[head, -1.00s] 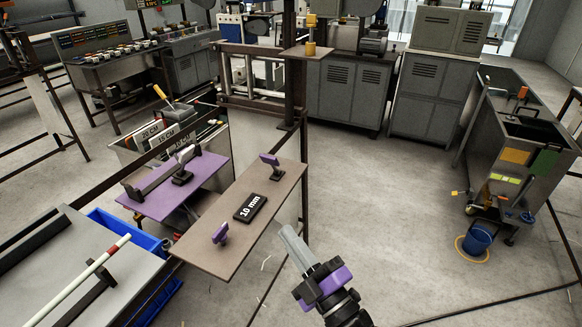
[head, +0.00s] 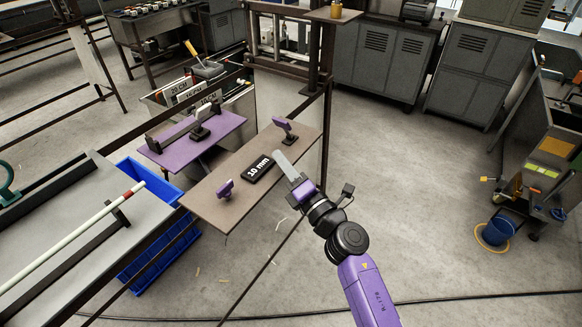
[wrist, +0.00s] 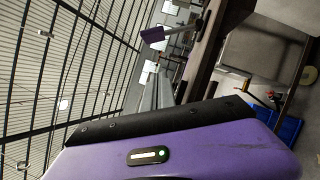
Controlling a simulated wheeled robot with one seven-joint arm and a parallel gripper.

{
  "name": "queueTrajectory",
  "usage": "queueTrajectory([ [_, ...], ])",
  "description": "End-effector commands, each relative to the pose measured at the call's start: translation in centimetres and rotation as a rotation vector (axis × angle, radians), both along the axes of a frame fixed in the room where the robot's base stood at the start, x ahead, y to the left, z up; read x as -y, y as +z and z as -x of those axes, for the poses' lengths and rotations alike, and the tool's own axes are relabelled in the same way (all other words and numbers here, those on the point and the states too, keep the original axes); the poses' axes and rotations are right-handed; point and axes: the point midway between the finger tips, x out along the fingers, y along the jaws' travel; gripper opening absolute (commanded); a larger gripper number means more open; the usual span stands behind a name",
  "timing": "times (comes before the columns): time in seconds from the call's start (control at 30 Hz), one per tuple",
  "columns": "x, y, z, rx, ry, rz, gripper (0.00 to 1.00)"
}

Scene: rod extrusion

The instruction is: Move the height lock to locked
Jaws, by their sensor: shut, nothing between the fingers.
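No part is clearly marked as the height lock. A brown plate (head: 212,203) carries a purple-headed lever (head: 283,124) at its far end, a similar purple lever (head: 225,188) at its near end, and a black "10 mm" block (head: 257,168) between them. My gripper (head: 279,157) is shut and empty, its grey fingers pointing up-left by the plate's right edge, just short of the far lever in the picture. In the wrist view a purple lever head (wrist: 153,34) shows above the shut fingers (wrist: 165,92). I cannot tell which lever it is.
A purple plate (head: 222,127) with a dark clamp stands left of the brown one. A blue bin (head: 150,265) and a grey table (head: 60,290) with a white rod (head: 85,228) are at left. A dark post (head: 327,60) rises behind.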

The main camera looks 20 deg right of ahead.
Motion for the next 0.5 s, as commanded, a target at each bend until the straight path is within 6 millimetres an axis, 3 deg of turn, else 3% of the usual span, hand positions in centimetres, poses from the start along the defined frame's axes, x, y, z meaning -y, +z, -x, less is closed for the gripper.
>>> queueTrajectory([
  [0.23, -1.2, 1.1, -4.7, 0.002, 0.0, -0.002, 0.0],
  [0.5, 1.7, 2.8, -5.6, -0.001, -0.002, -0.002, 0.0],
])
